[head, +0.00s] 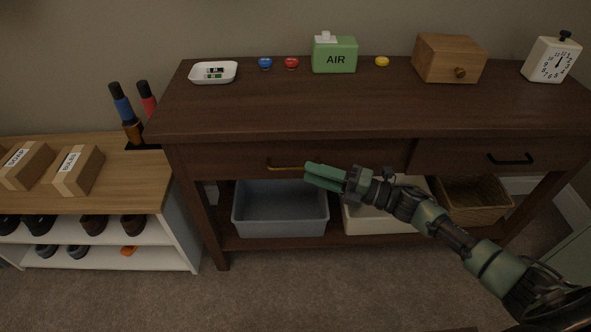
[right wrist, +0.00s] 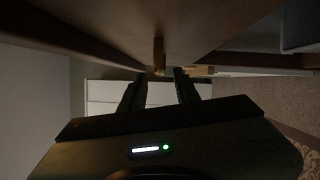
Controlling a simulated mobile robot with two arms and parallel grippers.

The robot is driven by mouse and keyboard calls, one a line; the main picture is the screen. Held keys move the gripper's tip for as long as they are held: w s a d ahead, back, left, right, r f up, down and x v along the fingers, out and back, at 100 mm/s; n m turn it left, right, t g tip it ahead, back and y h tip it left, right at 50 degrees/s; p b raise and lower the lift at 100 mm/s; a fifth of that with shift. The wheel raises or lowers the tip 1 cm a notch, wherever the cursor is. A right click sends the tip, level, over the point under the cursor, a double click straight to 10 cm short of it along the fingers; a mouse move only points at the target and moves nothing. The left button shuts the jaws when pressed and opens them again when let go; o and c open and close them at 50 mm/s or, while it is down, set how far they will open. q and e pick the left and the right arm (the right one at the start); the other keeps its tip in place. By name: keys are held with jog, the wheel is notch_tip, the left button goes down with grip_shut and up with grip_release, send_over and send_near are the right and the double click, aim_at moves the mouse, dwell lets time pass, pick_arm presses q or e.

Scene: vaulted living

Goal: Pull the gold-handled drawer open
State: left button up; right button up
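The gold handle (head: 288,168) is a horizontal bar on the front of the left drawer (head: 230,160) of the dark wooden console table. The drawer front sits flush and looks shut. My right gripper (head: 308,174) is at the right end of the handle, its green fingers pointing left. In the right wrist view the gold handle (right wrist: 158,55) lies between and just past the dark fingertips of my right gripper (right wrist: 160,76). The fingers are apart; I cannot tell if they touch the handle. My left gripper is not in view.
The right drawer has a black handle (head: 511,159). A grey bin (head: 280,210), a white bin (head: 365,222) and a wicker basket (head: 478,212) stand on the lower shelf. The tabletop (head: 300,105) holds small items at the back. A shoe shelf (head: 120,190) stands left.

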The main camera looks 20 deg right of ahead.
aim_at(298, 167)
jog(key=shift+x, duration=2.4)
jog(key=shift+d, duration=0.1)
grip_shut()
